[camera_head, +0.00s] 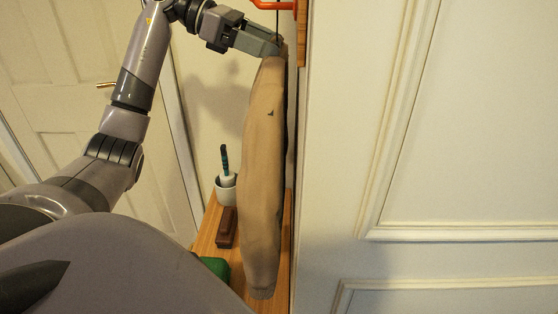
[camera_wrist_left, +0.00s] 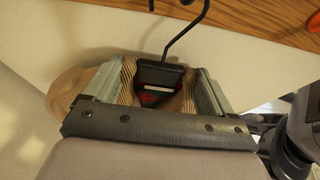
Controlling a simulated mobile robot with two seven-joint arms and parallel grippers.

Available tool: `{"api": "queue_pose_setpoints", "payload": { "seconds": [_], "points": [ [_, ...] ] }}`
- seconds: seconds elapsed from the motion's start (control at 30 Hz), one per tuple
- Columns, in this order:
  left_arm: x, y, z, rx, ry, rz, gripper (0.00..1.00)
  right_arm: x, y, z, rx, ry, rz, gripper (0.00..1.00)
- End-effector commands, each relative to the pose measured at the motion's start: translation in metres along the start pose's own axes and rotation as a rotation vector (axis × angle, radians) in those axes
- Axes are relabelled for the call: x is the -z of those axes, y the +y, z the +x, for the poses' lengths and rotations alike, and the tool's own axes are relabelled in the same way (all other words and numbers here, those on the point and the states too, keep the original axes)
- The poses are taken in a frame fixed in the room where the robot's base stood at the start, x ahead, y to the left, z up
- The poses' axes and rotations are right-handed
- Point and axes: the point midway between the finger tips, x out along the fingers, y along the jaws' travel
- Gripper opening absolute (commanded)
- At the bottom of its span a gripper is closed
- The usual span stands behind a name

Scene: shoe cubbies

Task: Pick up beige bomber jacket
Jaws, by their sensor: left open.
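The beige bomber jacket (camera_head: 262,165) hangs upright, seen edge-on, with a small dark logo on its sleeve. In the left wrist view its beige shoulder (camera_wrist_left: 66,88) and ribbed collar show. A black hanger (camera_wrist_left: 160,72) with a bent wire hook sits in the collar. My left gripper (camera_head: 278,46) is at the top of the jacket. Its two fingers are open in the left wrist view (camera_wrist_left: 160,88), one on each side of the collar and hanger neck. Whether they touch the cloth I cannot tell. My right gripper is not in view.
A red-orange hook (camera_head: 272,5) is above the jacket. Below is a wooden shelf top (camera_head: 206,232) with a white cup (camera_head: 226,190) holding a brush, a brown block (camera_head: 227,228) and a green object (camera_head: 217,267). A white panelled surface (camera_head: 340,130) stands close on the right.

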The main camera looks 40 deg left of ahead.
Motion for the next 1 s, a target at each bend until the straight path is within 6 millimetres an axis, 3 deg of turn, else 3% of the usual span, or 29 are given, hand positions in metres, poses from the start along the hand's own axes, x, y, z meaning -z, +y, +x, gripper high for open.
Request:
{"api": "queue_pose_setpoints", "payload": {
  "seconds": [0.2, 0.43, 0.47, 0.7, 0.73, 1.0],
  "points": [
    [0.0, 0.0, 0.023, 0.001, -0.001, 0.0, 0.85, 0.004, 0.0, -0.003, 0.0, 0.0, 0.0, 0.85],
    [0.0, 0.0, 0.024, -0.001, 0.0, 0.0, 0.85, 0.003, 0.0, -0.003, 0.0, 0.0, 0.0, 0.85],
    [0.0, 0.0, 0.024, -0.001, 0.0, 0.0, 0.82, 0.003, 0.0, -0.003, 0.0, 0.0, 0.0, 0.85],
    [0.0, 0.0, 0.024, 0.0, 0.0, 0.0, 0.04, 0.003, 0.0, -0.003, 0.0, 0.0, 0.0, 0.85],
    [0.0, 0.0, 0.024, 0.0, 0.0, 0.0, 0.0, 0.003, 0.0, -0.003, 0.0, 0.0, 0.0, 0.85],
    [-0.001, 0.0, 0.023, -0.002, -0.003, 0.001, 0.0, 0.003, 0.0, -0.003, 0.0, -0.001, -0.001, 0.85]
  ]
}}
